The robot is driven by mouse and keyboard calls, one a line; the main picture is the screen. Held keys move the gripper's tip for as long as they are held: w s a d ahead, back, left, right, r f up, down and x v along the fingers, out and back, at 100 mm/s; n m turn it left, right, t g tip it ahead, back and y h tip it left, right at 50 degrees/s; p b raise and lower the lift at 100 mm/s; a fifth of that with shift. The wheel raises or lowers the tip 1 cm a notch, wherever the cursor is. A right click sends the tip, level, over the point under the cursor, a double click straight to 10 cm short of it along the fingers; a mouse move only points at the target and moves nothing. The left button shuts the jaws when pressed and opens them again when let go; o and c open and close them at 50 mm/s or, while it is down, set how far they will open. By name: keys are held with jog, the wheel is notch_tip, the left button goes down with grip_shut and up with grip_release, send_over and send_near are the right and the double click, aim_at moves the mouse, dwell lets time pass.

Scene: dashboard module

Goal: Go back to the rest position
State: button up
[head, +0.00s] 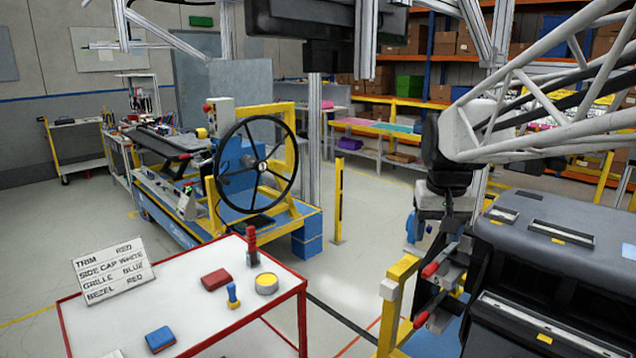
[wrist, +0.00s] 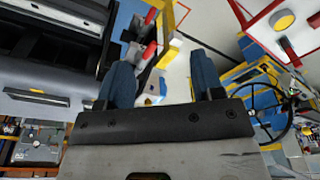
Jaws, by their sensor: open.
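My gripper (head: 428,228) hangs beside the left end of the dark dashboard module (head: 560,238) in the head view, near the red-handled clamps (head: 432,268). In the wrist view my gripper (wrist: 162,65) shows two blue fingers set well apart. Nothing is held between them. The dashboard module fills the upper left of the wrist view (wrist: 50,75), apart from the fingers.
A yellow post (head: 338,200) stands behind. Floor between table and post is clear.

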jog(key=s+a+f, duration=0.2)
jog(key=s+f, duration=0.3)
jog(key=s, duration=0.6)
jog(key=s+a+f, duration=0.2)
jog(key=s+f, duration=0.3)
jog(key=s, duration=0.7)
jog(key=shift+n+t, duration=0.4)
jog(key=shift+f, duration=0.1)
dwell(1.0)
